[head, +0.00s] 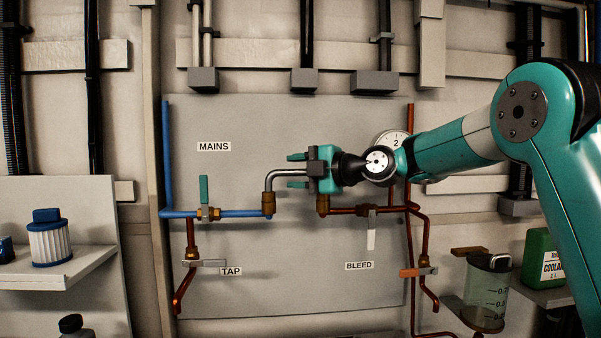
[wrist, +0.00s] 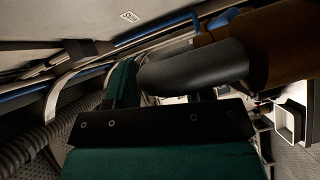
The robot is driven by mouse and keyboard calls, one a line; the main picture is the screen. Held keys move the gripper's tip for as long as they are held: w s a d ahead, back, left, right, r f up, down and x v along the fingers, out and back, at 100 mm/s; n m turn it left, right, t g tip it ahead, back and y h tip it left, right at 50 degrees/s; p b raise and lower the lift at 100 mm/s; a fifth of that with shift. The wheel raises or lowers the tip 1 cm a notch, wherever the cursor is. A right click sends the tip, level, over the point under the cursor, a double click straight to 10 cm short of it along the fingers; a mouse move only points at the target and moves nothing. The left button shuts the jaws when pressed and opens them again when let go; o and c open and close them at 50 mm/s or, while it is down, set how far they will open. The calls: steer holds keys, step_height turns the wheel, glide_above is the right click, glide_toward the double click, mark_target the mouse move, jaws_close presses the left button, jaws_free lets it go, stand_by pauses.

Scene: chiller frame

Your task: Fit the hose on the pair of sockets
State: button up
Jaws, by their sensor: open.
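The hose (head: 271,180) is a dark grey bent tube. Its left leg comes down at the left brass socket (head: 268,204), and its upper run goes right between my fingers. The right brass socket (head: 323,206) is just below my gripper body. My gripper covers the right part of the hose, so I cannot tell how that end sits on its socket. My gripper (head: 292,171) is open, its teal fingers pointing left, one above and one below the hose. In the wrist view the hose (wrist: 195,67) crosses close in front of the gripper and meets a brown cuff (wrist: 290,45).
The grey panel (head: 240,130) carries a blue pipe (head: 235,213) with a teal-handled valve (head: 204,190) and copper pipes (head: 385,209) with a white-handled valve (head: 371,238). A jug (head: 486,293) and a green coolant can (head: 541,258) stand lower right. Left shelf holds a filter (head: 48,240).

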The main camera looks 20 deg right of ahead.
steer(key=shift+s+d+b, duration=0.3)
steer(key=shift+s+d, duration=0.05)
steer(key=shift+d, duration=0.05)
steer(key=b+v, duration=0.5)
steer(key=v, duration=1.1)
steer(key=shift+s, duration=0.2)
steer(key=s+a+f+m+g+h+p, duration=0.1)
steer(key=s+a+f+m+g, duration=0.2)
steer(key=s+a+f+m, duration=0.4)
steer(key=s+a+f+m+g+h+p, duration=0.1)
steer(key=s+a+f+m+g+h, duration=0.15)
steer(key=a+f, duration=0.45)
steer(key=s+a+f+m+g+h, duration=0.1)
steer(key=s+f+m+g+h, duration=0.1)
steer(key=s, duration=0.7)
steer(key=s+a+f+m+g+h+p, duration=0.1)
steer(key=s+f+m+g+h, duration=0.1)
steer(key=s+f+m+g, duration=0.2)
steer(key=s+f+m, duration=0.2)
steer(key=s+f, duration=0.2)
steer(key=s, duration=0.1)
steer(key=shift+a, duration=0.15)
steer(key=shift+w+g, duration=0.1)
steer(key=shift+g, duration=0.15)
steer(key=shift+c, duration=0.3)
